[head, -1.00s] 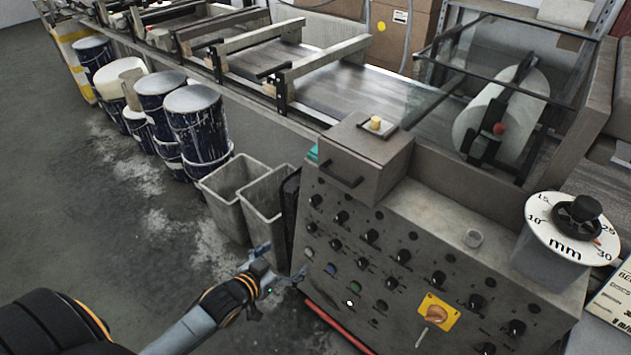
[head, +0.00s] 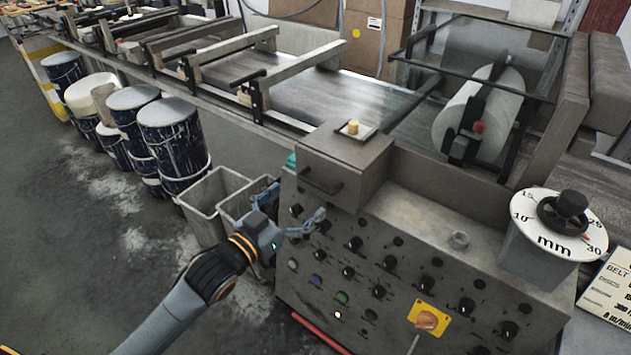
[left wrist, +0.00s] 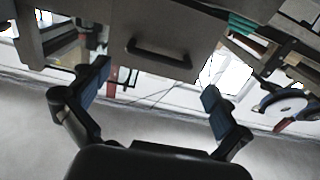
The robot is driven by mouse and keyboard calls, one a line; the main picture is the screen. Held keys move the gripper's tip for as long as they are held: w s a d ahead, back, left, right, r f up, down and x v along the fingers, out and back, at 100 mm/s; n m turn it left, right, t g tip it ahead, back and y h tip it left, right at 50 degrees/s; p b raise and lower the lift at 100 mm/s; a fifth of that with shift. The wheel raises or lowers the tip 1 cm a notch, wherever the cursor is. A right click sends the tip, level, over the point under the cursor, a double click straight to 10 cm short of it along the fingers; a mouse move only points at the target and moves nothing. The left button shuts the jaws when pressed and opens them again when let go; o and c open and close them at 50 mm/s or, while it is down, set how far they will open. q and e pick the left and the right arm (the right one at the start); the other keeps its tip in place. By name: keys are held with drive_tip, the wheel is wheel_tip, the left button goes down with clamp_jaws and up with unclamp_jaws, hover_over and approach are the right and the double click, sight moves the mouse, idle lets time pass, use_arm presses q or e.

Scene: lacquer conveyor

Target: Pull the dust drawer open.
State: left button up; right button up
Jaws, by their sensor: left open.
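The dust drawer (head: 335,172) is a grey box at the upper left of the control panel, with a dark bar handle (head: 320,182) on its front. It looks shut. My left gripper (head: 299,205) is open and empty, just below and left of the handle in the head view. In the left wrist view the handle (left wrist: 159,54) lies ahead of and between my two spread fingers (left wrist: 152,86), apart from them. My right gripper is not in view.
The control panel (head: 400,262) with several knobs lies below and right of the drawer. Grey bins (head: 212,205) and several paint-stained drums (head: 172,140) stand to the left. The floor at left is free.

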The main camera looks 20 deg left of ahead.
sight(314, 186)
use_arm(q)
drive_tip(key=x, duration=0.6)
drive_tip(key=shift+w+p, duration=0.15)
drive_tip(key=shift+p, duration=0.15)
